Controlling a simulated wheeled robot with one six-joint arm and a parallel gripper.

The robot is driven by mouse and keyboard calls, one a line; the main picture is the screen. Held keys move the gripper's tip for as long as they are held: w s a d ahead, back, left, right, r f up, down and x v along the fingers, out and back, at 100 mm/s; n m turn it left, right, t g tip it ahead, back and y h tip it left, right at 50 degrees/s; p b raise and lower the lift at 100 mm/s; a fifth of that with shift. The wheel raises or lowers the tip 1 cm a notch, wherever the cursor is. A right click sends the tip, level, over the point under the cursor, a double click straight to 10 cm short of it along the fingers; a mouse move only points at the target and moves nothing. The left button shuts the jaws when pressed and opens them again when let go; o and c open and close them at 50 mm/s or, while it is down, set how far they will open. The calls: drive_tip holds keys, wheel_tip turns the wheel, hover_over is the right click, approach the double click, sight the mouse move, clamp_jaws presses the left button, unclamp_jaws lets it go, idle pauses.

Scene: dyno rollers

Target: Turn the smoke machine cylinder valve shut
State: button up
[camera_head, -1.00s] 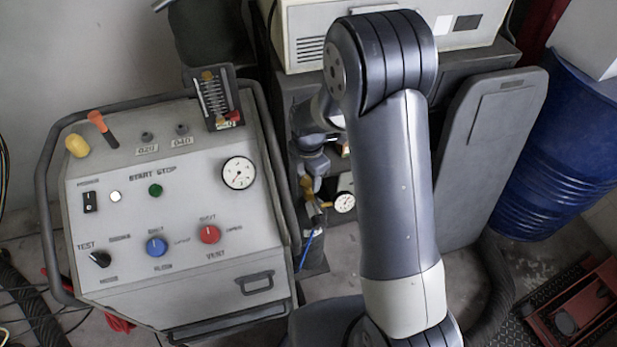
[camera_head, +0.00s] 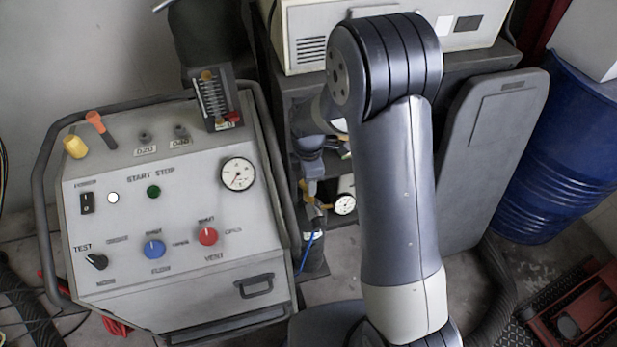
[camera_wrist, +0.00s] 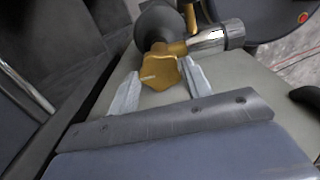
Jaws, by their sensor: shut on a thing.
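The cylinder valve's brass knob (camera_wrist: 160,72) is in the upper middle of the wrist view, with a pale mark on its face. My gripper (camera_wrist: 158,85) is shut on it, one pale finger on each side. A dark cylinder (camera_wrist: 160,25) lies behind the knob, and a silver fitting (camera_wrist: 215,38) sticks out to the right. In the head view, the brass valve (camera_head: 311,205) shows in part beside a small gauge (camera_head: 345,204), left of my arm. My gripper (camera_head: 310,182) is small and partly hidden there.
A grey control console (camera_head: 170,220) with knobs and a gauge stands at the left. A dark rack (camera_head: 285,95) carries a beige box (camera_head: 310,40) behind my arm. A blue drum (camera_head: 570,150) stands at the right, and a red jack (camera_head: 580,315) lies on the floor.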

drive_tip(key=o, duration=1)
wheel_tip(320, 180, up, 11)
drive_tip(key=shift+f, duration=0.1)
wheel_tip(320, 180, down, 11)
drive_tip(key=shift+r, duration=0.1)
idle(0.6)
